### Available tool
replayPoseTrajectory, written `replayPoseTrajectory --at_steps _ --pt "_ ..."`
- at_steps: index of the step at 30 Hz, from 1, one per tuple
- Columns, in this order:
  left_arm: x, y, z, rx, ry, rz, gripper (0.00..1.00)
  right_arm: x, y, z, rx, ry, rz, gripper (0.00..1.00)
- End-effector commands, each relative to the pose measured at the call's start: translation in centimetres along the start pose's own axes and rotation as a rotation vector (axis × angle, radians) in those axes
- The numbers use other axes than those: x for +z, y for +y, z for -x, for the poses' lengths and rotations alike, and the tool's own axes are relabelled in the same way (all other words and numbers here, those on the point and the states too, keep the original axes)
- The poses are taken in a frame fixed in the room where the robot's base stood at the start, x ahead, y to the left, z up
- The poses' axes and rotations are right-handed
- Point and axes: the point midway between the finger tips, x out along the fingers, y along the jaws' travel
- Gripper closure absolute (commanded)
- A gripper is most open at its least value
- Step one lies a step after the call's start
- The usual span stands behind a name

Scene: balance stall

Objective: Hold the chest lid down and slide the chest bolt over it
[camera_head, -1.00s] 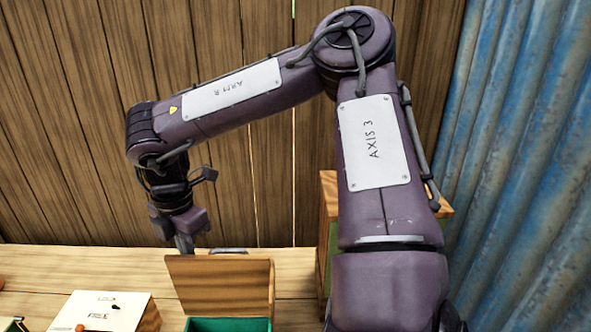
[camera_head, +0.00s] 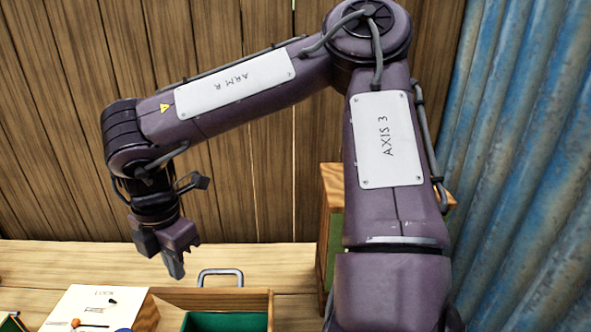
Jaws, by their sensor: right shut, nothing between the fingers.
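The chest (camera_head: 272,308) stands at the bottom of the picture, cut off by the lower edge, with its green inside showing. Its wooden lid (camera_head: 205,298) shows as a low strip behind the green opening, so the chest is not closed. A grey metal handle (camera_head: 220,273) rises just behind the lid's upper edge. My right gripper (camera_head: 176,268) hangs shut and empty, left of the handle and apart from it, pointing down. I cannot make out the chest bolt for certain. My left gripper is out of view.
A white panel marked LOCK (camera_head: 100,305), with a small black piece and an orange-tipped lever (camera_head: 78,323), stands left of the chest. A wooden box (camera_head: 330,195) stands at the right, partly behind my right arm. The bench behind the chest is clear up to the plank wall.

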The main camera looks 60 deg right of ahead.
Motion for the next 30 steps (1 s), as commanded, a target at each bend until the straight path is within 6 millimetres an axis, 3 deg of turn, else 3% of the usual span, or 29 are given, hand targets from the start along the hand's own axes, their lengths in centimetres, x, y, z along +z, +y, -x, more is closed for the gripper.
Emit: replayPoseTrajectory --at_steps 8,30 --pt "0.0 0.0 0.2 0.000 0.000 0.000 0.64 -0.4 -0.3 0.5 0.000 -0.001 0.000 1.00" --pt "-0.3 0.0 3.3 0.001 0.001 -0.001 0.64 -2.4 -1.4 5.9 0.000 -0.001 0.000 1.00"
